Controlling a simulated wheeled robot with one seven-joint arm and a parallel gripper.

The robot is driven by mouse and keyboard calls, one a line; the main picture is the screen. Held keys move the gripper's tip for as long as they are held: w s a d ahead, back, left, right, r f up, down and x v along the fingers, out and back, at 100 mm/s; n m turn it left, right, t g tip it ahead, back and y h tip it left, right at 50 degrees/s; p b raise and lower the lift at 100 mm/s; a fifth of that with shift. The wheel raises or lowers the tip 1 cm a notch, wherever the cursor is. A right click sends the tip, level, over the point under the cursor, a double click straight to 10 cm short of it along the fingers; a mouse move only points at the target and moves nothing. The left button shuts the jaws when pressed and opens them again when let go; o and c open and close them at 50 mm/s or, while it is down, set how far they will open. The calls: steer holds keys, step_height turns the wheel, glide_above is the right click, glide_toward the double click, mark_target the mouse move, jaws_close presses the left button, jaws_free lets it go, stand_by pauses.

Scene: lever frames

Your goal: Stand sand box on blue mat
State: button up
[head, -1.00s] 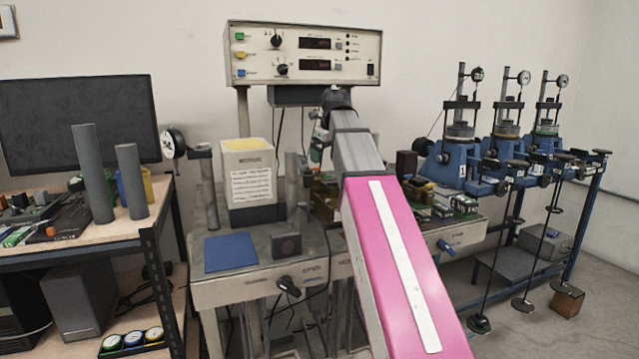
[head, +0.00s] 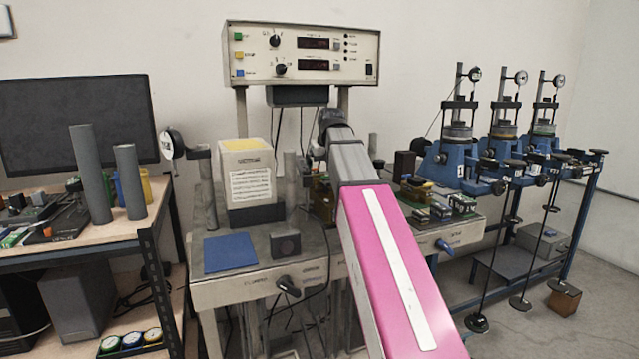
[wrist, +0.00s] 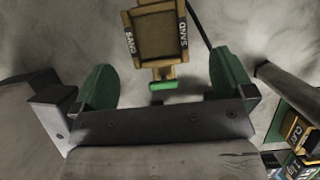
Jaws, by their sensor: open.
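The blue mat (head: 230,253) lies flat and bare at the left front of the grey bench in the head view. In the wrist view the sand box (wrist: 160,36), a brown open-topped box with "SAND" on its sides, shows at the top middle. My gripper (wrist: 163,82) is open, its two green fingers spread wide. The box lies ahead, roughly in line with the gap between them, and nothing is clearly gripped. A small green piece shows just below the box. In the head view my pink arm hides the fingertips, and I cannot make out the box for certain.
A white box with a yellow top (head: 247,190) stands behind the mat. A small dark block (head: 285,244) sits right of the mat, near a grey upright cylinder (head: 291,185). Small boxes (head: 440,207) crowd the right of the bench. An instrument panel (head: 300,52) stands above.

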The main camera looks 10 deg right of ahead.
steer(key=shift+x, duration=2.65)
steer(key=shift+a+r, duration=0.1)
steer(key=c, duration=1.6)
